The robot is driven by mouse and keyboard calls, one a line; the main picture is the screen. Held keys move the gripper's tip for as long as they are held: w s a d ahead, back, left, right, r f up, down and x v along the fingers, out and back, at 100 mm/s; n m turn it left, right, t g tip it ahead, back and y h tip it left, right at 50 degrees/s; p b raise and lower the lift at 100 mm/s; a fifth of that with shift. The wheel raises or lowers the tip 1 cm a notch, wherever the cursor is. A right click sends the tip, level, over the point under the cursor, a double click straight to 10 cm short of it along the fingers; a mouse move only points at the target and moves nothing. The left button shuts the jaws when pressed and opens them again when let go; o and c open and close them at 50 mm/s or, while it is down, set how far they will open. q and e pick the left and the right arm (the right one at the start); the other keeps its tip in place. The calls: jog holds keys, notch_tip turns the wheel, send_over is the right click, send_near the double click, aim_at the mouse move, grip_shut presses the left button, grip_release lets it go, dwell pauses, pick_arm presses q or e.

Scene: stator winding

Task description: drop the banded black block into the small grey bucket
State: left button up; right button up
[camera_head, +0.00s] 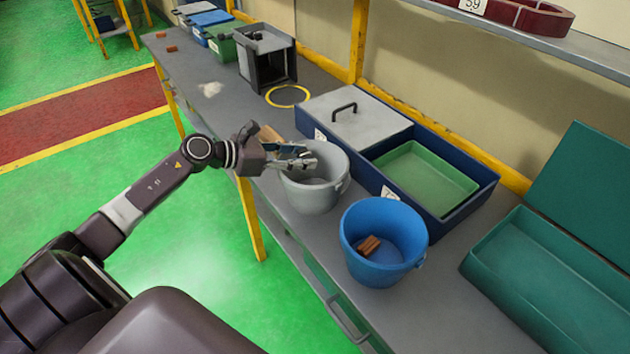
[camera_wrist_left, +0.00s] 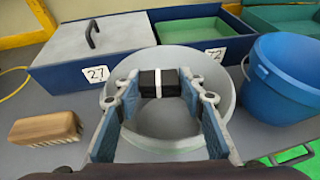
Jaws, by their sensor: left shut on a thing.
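The banded black block (camera_wrist_left: 168,82), black with a white band around its middle, is in the left wrist view between the fingers of my left gripper (camera_wrist_left: 160,88). The gripper is shut on it. In the head view my left gripper (camera_head: 306,161) is above the small grey bucket (camera_head: 317,195), over its left rim and mouth. From the wrist the block shows against the grey bucket (camera_wrist_left: 160,148). The part of the bucket I see inside looks empty. In the head view the block is too small to make out between the fingers. My right gripper is not in view.
A blue bucket (camera_head: 390,270) with a brown block (camera_head: 369,245) inside stands right of the grey one. A navy box (camera_head: 455,222) with a grey lid and green tray lies behind. A wooden-looking brush or block (camera_wrist_left: 45,128) lies left. A teal box (camera_head: 540,280) stands right.

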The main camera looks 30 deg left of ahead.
pick_arm(q)
jog(key=o, duration=1.2)
jog(key=shift+s+a+r, duration=0.15)
jog(key=shift+s+a, duration=0.1)
jog(key=shift+s, duration=0.15)
jog(key=v, duration=1.1)
jog(key=shift+r, duration=0.1)
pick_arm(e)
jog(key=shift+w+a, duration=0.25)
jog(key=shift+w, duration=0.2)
